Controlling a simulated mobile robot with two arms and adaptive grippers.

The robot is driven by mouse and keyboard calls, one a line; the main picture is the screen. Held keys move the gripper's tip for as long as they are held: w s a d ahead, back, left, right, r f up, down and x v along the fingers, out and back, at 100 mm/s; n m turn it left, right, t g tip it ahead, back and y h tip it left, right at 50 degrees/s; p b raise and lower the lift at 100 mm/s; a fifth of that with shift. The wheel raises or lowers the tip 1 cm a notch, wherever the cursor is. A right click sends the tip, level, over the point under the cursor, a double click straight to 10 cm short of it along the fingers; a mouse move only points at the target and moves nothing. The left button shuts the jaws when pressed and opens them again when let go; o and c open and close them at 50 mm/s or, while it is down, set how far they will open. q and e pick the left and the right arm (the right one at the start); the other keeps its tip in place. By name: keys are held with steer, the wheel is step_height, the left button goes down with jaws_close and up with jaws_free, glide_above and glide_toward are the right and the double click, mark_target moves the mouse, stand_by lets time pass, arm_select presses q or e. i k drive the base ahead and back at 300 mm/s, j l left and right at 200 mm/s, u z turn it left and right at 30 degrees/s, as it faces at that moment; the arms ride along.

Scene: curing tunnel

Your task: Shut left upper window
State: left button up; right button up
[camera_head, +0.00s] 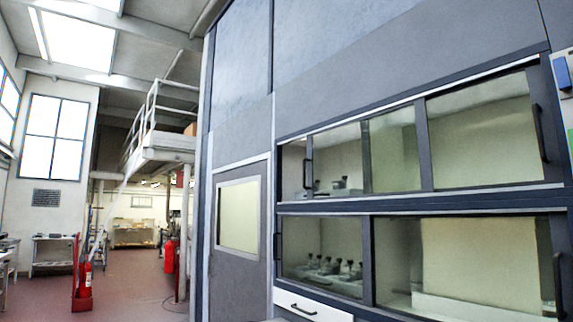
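The left upper window (340,160) is a glass sliding pane in the upper row of the grey cabinet front. Its dark upright handle (307,172) stands a little right of the frame's left post. A narrow gap (292,168) shows between that post and the pane's left edge, so the window stands partly open. The pane seems to overlap the right upper window (480,130) in a greenish strip near the middle. The right pane's handle (540,132) is by the right end of the frame. Neither of my grippers is in view.
Below are lower windows (322,255) with dark items behind the glass, and a white drawer (312,306). A grey door (238,220) with a pane is left of the windows. Red extinguishers (84,285) stand farther left. Open floor (130,280) lies between.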

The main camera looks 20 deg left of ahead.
mark_target(421, 115)
steer(key=u, duration=0.2)
steer(key=i+j+z, duration=0.2)
steer(key=i+j, duration=0.55)
steer(key=j, duration=0.15)
